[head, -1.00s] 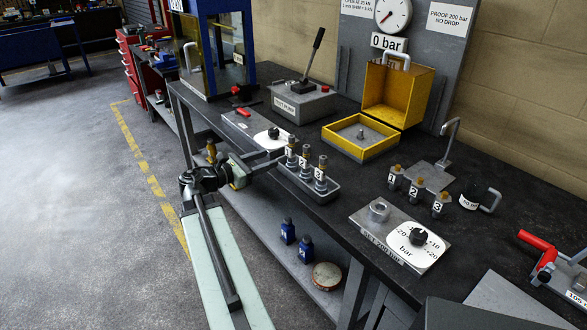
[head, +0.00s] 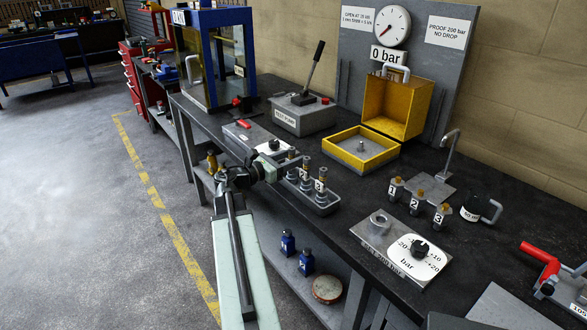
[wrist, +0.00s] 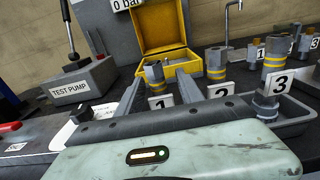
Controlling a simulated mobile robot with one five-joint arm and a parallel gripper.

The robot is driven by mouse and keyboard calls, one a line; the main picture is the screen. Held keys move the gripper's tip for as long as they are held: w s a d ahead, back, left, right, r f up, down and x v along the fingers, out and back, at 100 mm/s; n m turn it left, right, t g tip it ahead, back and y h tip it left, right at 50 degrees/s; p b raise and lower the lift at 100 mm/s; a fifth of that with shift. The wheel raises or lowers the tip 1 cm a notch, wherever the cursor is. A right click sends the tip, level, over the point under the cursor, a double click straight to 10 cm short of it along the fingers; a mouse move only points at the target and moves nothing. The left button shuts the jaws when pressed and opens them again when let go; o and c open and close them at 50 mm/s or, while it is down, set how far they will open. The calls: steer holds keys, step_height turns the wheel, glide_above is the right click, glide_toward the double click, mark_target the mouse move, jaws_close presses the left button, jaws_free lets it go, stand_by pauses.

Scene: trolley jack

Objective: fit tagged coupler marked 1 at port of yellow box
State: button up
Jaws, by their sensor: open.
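Three grey couplers with yellow bands stand upright in a grey tray (head: 322,208) on the bench. The coupler marked 1 (wrist: 155,76) is the leftmost in the wrist view; in the head view my arm partly hides it. My gripper (wrist: 159,74) is open, with one finger on each side of coupler 1 in the picture; I cannot tell whether they touch it. Coupler 2 (wrist: 220,73) is just right of the right finger, and coupler 3 (wrist: 270,70) is further right. The yellow box (head: 335,150) stands open behind the tray, with a small grey upright port (head: 361,147) inside.
A test pump (head: 302,115) with a lever stands left of the box. Several smaller tagged pieces, one also marked 1 (head: 395,190), stand to the right. A plate with a dial (head: 415,255) lies near the front edge. A gauge panel (head: 400,60) rises behind.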

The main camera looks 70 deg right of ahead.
jaws_close()
steer(key=shift+r, duration=0.15)
step_height(320, 180, up, 10)
steer(key=p, duration=1)
